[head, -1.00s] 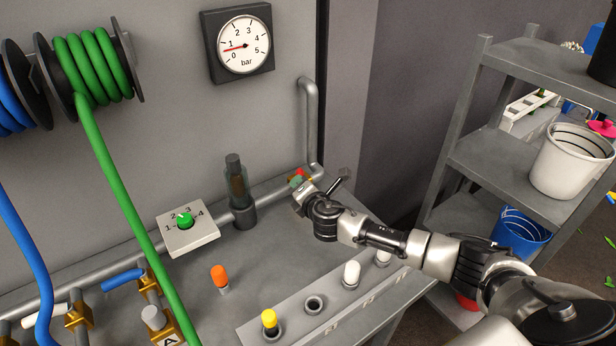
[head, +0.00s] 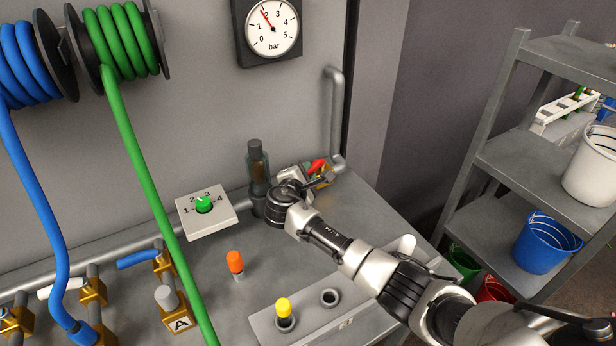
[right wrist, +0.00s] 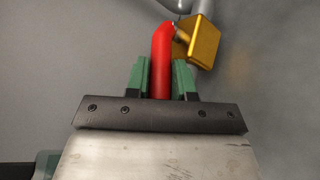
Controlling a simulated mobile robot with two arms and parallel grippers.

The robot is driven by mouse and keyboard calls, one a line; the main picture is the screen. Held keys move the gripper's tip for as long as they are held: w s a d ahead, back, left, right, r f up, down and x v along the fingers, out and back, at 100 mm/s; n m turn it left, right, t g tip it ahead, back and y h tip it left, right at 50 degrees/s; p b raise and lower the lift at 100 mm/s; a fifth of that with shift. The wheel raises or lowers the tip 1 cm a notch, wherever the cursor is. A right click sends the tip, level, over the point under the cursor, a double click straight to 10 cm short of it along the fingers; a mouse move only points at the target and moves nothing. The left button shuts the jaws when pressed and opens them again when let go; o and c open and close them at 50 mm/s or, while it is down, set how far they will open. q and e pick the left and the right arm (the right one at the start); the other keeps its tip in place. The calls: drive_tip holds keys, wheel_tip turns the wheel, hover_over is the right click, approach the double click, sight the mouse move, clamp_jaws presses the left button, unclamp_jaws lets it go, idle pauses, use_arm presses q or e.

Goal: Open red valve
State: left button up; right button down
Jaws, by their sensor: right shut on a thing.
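The red valve handle (right wrist: 161,62) stands between the green fingers of my right gripper (right wrist: 161,80) in the right wrist view. The gripper is shut on it. The handle joins a brass valve body (right wrist: 204,42) on the grey pipe. In the head view the red handle (head: 316,166) shows just beyond my right gripper (head: 308,178), near the bend of the pipe. The gauge (head: 272,27) on the wall has its red needle near 2 bar. My left gripper is not in view.
A green-knobbed dial box (head: 207,212) and a dark cylinder (head: 258,172) stand left of my right gripper. Orange (head: 235,262) and yellow (head: 283,309) plugs are at the front. A grey shelf (head: 500,158) with buckets stands at the right.

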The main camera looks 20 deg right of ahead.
idle(0.4)
drive_tip(key=c, duration=1)
unclamp_jaws()
drive_tip(key=b+v, duration=0.1)
drive_tip(key=v, duration=0.9)
drive_tip(key=shift+s+a, duration=0.2)
drive_tip(key=shift+a, duration=0.1)
